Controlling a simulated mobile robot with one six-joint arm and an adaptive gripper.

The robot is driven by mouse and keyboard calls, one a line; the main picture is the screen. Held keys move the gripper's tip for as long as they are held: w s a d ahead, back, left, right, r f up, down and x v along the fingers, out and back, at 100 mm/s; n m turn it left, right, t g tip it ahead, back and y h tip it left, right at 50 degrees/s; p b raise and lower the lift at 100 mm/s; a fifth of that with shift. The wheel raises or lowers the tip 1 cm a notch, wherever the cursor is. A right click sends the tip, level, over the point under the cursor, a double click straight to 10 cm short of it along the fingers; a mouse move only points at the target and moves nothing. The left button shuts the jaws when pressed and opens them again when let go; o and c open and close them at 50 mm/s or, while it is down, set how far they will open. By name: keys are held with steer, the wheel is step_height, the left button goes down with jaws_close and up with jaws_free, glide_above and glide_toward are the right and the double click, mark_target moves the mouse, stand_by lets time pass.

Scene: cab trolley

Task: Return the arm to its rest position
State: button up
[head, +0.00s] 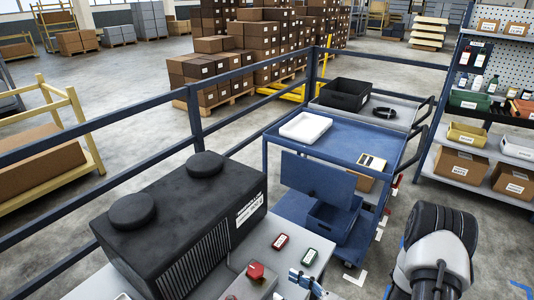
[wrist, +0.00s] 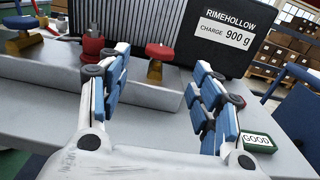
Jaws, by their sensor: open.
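My gripper (wrist: 163,68) is open in the wrist view, its blue-padded fingers spread with nothing between them. It also shows in the head view (head: 302,284) at the bottom edge, low over the grey bench (head: 240,256). My arm's dark and white links stand at the lower right of the head view. A red knob (wrist: 159,52) on a stem is beyond the fingers, apart from them. A green block marked GOOD (wrist: 257,143) lies on the bench, right of the right finger; it shows in the head view (head: 309,258) too.
A black ribbed unit labelled RIMEHOLLOW (head: 185,225) stands behind the bench fittings. A red block (head: 281,242) lies near the green one. A blue trolley (head: 340,136) with a white tray (head: 306,127) stands beyond. Dark blue rails (head: 255,138) run behind. Shelving (head: 486,163) is at right.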

steer(key=s+a+r+n+g+h, duration=0.1)
steer(key=s+a+r+n+g, duration=0.2)
steer(key=s+r+n+g, duration=0.4)
steer(key=s+a+r+n+g+h, duration=0.1)
steer(key=s+a+r+n+g, duration=0.4)
steer(key=r+n, duration=0.4)
steer(key=s+d+r+n+t+h, duration=0.5)
steer(key=d+r+n+h, duration=0.4)
steer(key=d+h, duration=0.3)
steer(key=shift+s+d+r+t, duration=0.45)
steer(key=shift+s+d, duration=0.1)
steer(key=shift+s, duration=0.15)
